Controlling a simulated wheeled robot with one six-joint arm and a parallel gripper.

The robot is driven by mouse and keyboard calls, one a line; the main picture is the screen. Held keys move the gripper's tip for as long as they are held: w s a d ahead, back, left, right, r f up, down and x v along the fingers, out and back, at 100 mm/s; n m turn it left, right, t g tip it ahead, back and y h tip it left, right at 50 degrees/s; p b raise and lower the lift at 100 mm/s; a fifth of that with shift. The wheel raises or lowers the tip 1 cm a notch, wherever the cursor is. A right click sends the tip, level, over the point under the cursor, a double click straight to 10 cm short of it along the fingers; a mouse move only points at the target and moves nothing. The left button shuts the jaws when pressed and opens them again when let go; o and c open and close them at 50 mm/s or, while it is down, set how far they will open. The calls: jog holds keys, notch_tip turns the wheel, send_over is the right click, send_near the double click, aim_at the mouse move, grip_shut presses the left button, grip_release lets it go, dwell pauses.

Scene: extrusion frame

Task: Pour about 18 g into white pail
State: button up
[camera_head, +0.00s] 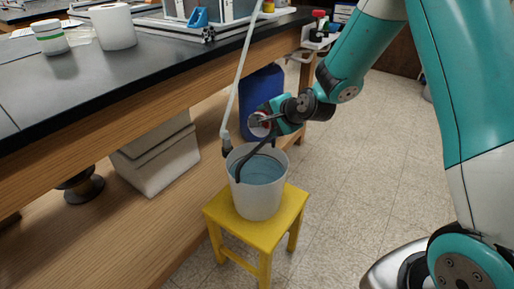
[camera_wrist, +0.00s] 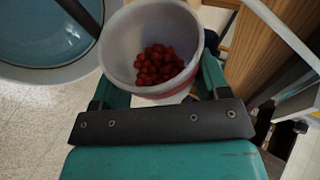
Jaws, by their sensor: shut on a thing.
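The white pail (camera_head: 258,203) stands upright on a yellow stool (camera_head: 235,228), with bluish contents or lining inside. Part of the pail (camera_wrist: 75,72) also shows at the upper left of the wrist view. My gripper (camera_head: 270,121) is above and behind the pail's rim in the head view. It is shut on a white cup (camera_wrist: 118,45), which also shows in the wrist view between the fingers of my gripper (camera_wrist: 158,92). Several small red round pieces (camera_wrist: 158,65) lie in the cup's bottom. The cup is mostly hidden in the head view.
A pale tube (camera_head: 236,85) hangs down to the pail's left rim. A dark-topped bench (camera_head: 120,80) runs along the left, with a white roll (camera_head: 113,27) and a white jar (camera_head: 50,38) on it. A blue container (camera_head: 262,88) stands behind the pail. The floor at right is open.

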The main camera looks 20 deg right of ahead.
jog(key=shift+s+a+f+n+t+h+b, duration=0.25)
jog(key=shift+f+n+t+h+b, duration=0.2)
jog(key=shift+b, duration=0.5)
dwell(1.7)
jog(key=shift+s+a+r+n+t+h+b, duration=0.35)
jog(key=shift+a+r+n+t+h+b, duration=0.3)
jog(key=shift+t+b, duration=0.5)
dwell(3.8)
